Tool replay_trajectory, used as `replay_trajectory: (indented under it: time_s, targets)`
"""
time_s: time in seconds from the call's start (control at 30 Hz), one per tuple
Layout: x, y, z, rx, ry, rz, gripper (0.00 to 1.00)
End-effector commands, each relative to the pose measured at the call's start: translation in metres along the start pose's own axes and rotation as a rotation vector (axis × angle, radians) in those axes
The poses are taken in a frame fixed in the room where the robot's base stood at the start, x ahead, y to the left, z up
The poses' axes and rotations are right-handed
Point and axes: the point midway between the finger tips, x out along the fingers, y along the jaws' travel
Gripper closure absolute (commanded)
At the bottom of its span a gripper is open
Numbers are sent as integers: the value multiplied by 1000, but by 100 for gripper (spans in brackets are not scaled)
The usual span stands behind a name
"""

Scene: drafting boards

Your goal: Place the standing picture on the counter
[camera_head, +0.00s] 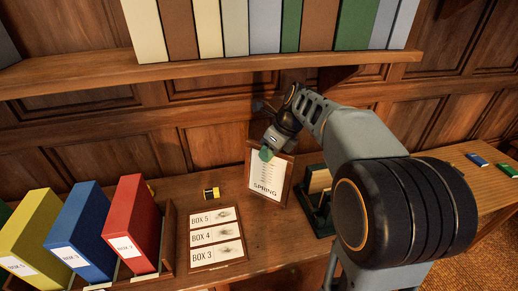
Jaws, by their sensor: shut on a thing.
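A wooden-framed picture (267,187) with a white sheet marked "SPRING" is upright and a little tilted in the middle of the head view. My gripper (267,153) is at its top edge and shut on it, with green fingertips in front of the sheet. The far finger is hidden. The wooden counter (185,192) lies below. I cannot tell whether the picture's lower edge touches it.
Yellow, blue and red binders (132,225) stand at the left. A board of box labels (216,237) and a small yellow-black item (211,193) lie nearby. A dark green stand (318,222) is close right of the picture. A book shelf (200,68) runs above.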

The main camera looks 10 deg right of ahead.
Motion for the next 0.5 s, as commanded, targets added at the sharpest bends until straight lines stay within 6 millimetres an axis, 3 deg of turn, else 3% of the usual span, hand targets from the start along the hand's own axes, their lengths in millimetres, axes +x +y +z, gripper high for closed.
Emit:
replay_trajectory:
  time_s: [0.1, 0.33, 0.5]
  targets:
    - [4, -23, 26, 0, 2, 3, 100]
    - [11, -58, 61, -1, 0, 2, 100]
    - [32, -63, 53, 1, 0, 2, 100]
